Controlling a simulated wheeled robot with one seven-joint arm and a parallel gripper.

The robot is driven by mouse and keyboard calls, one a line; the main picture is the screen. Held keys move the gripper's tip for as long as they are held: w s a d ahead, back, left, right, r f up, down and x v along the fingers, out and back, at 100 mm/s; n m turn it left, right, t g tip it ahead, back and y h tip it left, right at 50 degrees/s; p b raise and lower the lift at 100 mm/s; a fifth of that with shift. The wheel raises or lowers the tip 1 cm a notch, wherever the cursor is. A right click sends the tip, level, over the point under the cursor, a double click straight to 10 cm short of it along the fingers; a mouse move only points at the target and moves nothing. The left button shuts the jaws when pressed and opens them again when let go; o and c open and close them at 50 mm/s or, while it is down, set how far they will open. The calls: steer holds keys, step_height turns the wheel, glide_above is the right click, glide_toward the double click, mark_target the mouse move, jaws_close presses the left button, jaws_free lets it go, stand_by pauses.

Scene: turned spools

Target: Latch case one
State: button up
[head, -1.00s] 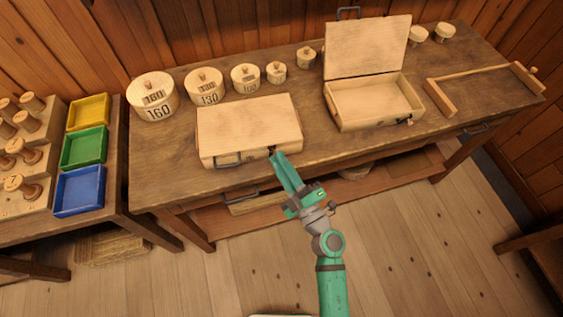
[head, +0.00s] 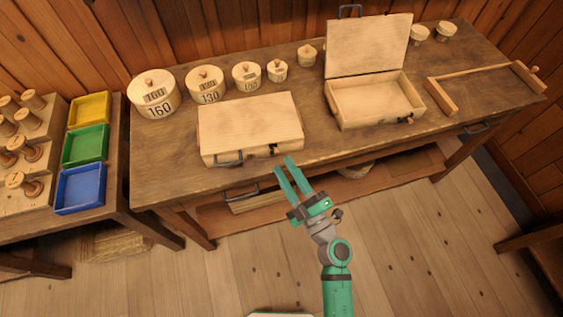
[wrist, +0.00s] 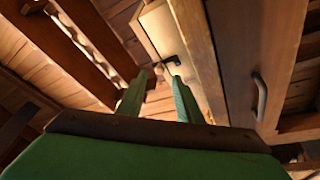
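A closed pale wooden case (head: 250,125) lies on the workbench, with a dark handle (head: 229,161) and a small dark latch (head: 273,149) on its front. The latch also shows in the wrist view (wrist: 172,61); I cannot tell whether it is fastened. A second wooden case (head: 375,102) stands open to the right, its lid upright. No number is readable on either case. My gripper (head: 284,165) is open and empty, its fingertips just in front of and apart from the closed case near the latch. The fingers also show in the wrist view (wrist: 158,75).
The workbench (head: 165,165) has a drawer handle (head: 242,192) below the closed case. Several lidded round boxes, such as the one marked 160 (head: 155,100), stand behind. A wooden frame (head: 484,76) lies at right. Colored trays (head: 80,190) sit on the left table.

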steer(key=v, duration=0.7)
steer(key=shift+s, duration=0.2)
steer(key=shift+d, duration=0.2)
steer(key=shift+s+a, duration=0.15)
steer(key=s+a+m+g+h, duration=0.1)
steer(key=s+a+m+h, duration=0.1)
steer(key=s+m+h, duration=0.3)
steer(key=s+a+f+m+g+h, duration=0.1)
steer(key=s+m+h, duration=0.5)
steer(key=s+m, duration=0.7)
steer(key=shift+s+a+f, duration=0.15)
steer(key=shift+s+a, duration=0.35)
steer(key=shift+s, duration=0.65)
steer(key=shift+w, duration=0.1)
steer(key=shift+c, duration=0.3)
stand_by(0.8)
